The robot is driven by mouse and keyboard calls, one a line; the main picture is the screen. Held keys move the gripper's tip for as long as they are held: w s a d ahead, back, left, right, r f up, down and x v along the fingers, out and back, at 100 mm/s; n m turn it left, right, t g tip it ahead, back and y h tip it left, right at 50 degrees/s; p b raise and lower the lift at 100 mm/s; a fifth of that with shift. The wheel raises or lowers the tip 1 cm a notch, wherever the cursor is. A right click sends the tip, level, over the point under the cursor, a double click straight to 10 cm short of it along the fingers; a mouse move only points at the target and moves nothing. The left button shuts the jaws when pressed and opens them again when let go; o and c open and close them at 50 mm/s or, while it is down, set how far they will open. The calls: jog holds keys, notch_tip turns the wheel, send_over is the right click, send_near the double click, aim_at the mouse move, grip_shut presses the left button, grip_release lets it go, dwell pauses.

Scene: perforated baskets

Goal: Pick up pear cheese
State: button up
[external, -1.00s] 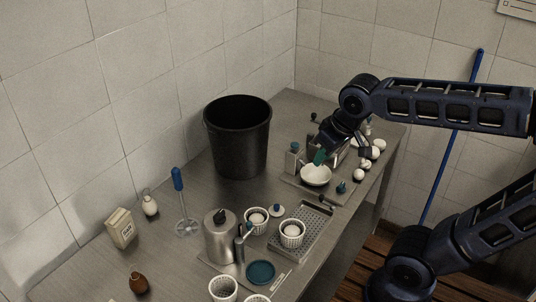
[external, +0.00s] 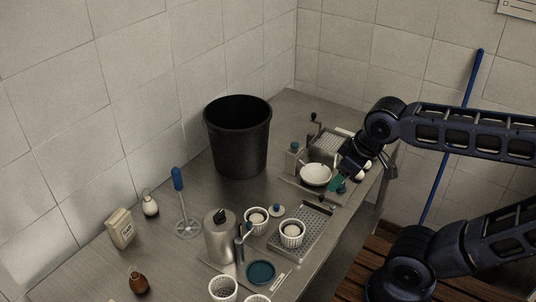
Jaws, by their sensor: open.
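Two pear-shaped pieces, which look like pear cheeses, stand on the metal table at the left. One is a white pear cheese (external: 150,206) with a thin loop at its top, near the wall. The other is a brown pear cheese (external: 139,284) at the front left. My gripper (external: 360,181) is open, with a green fingertip, above the right edge of the table. It is far to the right of both pear-shaped pieces, beside a white bowl (external: 315,175). It partly hides the small white round pieces there.
A tall black bin (external: 238,138) stands by the wall. A metal canister (external: 220,240), white perforated baskets (external: 291,236), a perforated tray (external: 310,222) and a teal dish (external: 261,272) crowd the middle. A blue-handled tool (external: 180,190) stands near a carton (external: 120,228).

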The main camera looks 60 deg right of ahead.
jog(key=w+a+f+m+t+y, duration=0.1)
jog(key=w+a+f+m+t, duration=0.15)
jog(key=w+a, duration=0.65)
jog(key=w+a+f+m+t+y, duration=0.15)
jog(key=w+a+f+m, duration=0.35)
jog(key=w, duration=0.6)
jog(key=w+a+f+m+t+y, duration=0.2)
jog(key=w+a+f+m, duration=0.1)
jog(key=w+a, duration=0.65)
jog(key=w+a+f+m+t+y, duration=0.25)
jog(key=w+a+f+m, duration=0.25)
jog(key=a+f+m, duration=0.5)
jog(key=m+t+h, duration=0.4)
jog(key=m, duration=0.7)
send_near(146, 267)
jog(key=w+r, duration=0.3)
jog(key=m, duration=0.1)
jog(key=s+f+m+t+h, duration=0.1)
jog(key=m, duration=0.1)
jog(key=shift+a+f, duration=0.2)
jog(key=shift+a, duration=0.1)
jog(key=shift+w+a+r, duration=0.1)
jog(key=shift+w+a, duration=0.1)
jog(key=shift+w, duration=2.5)
jog(key=shift+w+a, duration=0.15)
jog(key=shift+w, duration=2.5)
grip_shut()
